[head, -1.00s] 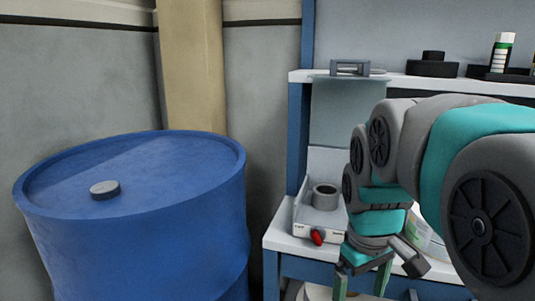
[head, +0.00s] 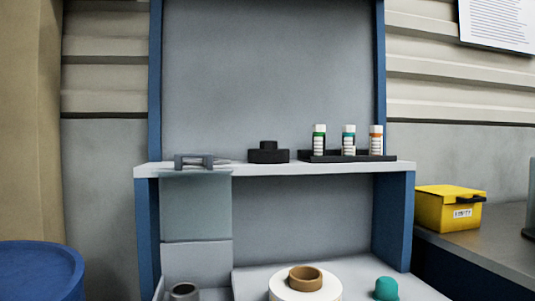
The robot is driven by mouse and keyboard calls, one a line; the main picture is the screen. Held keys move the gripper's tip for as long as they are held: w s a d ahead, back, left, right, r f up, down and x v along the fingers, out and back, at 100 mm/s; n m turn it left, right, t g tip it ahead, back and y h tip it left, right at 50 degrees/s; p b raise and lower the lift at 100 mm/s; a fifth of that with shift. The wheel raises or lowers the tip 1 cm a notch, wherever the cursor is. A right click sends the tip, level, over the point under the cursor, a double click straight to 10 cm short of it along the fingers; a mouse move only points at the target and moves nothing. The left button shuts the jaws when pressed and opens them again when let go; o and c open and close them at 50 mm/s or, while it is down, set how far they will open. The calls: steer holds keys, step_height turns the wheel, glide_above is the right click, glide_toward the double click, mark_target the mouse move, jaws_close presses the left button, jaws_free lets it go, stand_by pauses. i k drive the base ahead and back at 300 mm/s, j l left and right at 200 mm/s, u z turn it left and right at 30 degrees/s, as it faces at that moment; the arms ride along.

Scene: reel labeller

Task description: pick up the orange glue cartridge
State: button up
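The orange glue cartridge (head: 376,141) stands upright on the upper shelf, the rightmost of three cartridges. It has a white cap and a white label with an orange band at the top. It stands in a low black tray (head: 306,156) beside a teal-banded cartridge (head: 348,139) and a green-banded cartridge (head: 319,139). My gripper is not in the head view.
A white reel with a brown core (head: 305,279) is below. A yellow box (head: 449,208) stands on the right bench. A blue drum (head: 40,272) is at the lower left.

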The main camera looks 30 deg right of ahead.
mark_target(376, 132)
steer(key=z, duration=1.5)
